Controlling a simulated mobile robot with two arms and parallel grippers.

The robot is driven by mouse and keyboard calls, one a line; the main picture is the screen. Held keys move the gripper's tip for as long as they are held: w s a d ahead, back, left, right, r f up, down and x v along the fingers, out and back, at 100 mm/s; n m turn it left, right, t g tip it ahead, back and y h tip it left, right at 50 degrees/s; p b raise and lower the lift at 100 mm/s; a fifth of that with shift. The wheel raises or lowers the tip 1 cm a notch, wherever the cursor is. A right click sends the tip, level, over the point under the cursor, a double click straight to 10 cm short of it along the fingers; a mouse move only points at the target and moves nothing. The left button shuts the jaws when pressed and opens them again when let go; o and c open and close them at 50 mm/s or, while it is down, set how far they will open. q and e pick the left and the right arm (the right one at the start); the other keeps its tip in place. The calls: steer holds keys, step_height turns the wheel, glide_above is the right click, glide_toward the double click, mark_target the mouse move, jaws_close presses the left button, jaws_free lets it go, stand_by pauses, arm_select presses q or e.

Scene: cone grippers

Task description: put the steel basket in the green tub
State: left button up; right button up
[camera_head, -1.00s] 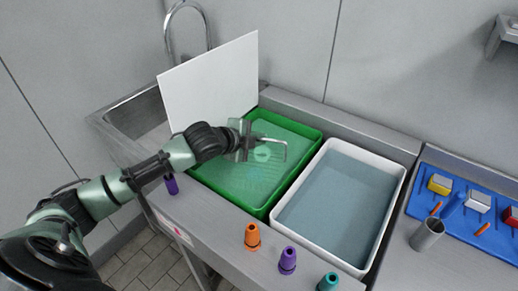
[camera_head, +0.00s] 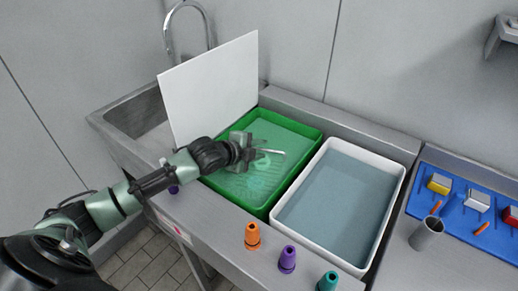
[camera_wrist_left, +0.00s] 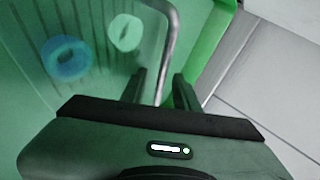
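The green tub (camera_head: 312,131) stands on the counter, holding greenish liquid. My left gripper (camera_head: 250,151) is over its near-left part, fingers apart; the fingers also show in the left wrist view (camera_wrist_left: 160,90). A thin steel bar (camera_head: 271,151), apparently the steel basket's handle, passes between the fingers with a small gap on each side (camera_wrist_left: 170,45). Faint mesh lines under the liquid look like the basket (camera_wrist_left: 85,25), inside the tub. A pale green ring (camera_wrist_left: 125,32) and a blue ring (camera_wrist_left: 66,57) lie below the surface. My right gripper is not in view.
A white tub (camera_head: 394,188) of bluish liquid stands right of the green tub. A white board (camera_head: 210,90) stands upright behind my left gripper. Orange (camera_head: 253,237), purple (camera_head: 287,259) and teal (camera_head: 327,282) cones line the front edge. A blue mat (camera_head: 455,218) lies right.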

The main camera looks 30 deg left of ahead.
arm_select(q)
steer(key=shift+r, duration=0.1)
steer(key=v, duration=0.7)
steer(key=shift+s+r+b, duration=0.15)
steer(key=shift+r+b, duration=0.05)
steer(key=shift+b, duration=0.1)
stand_by(1.1)
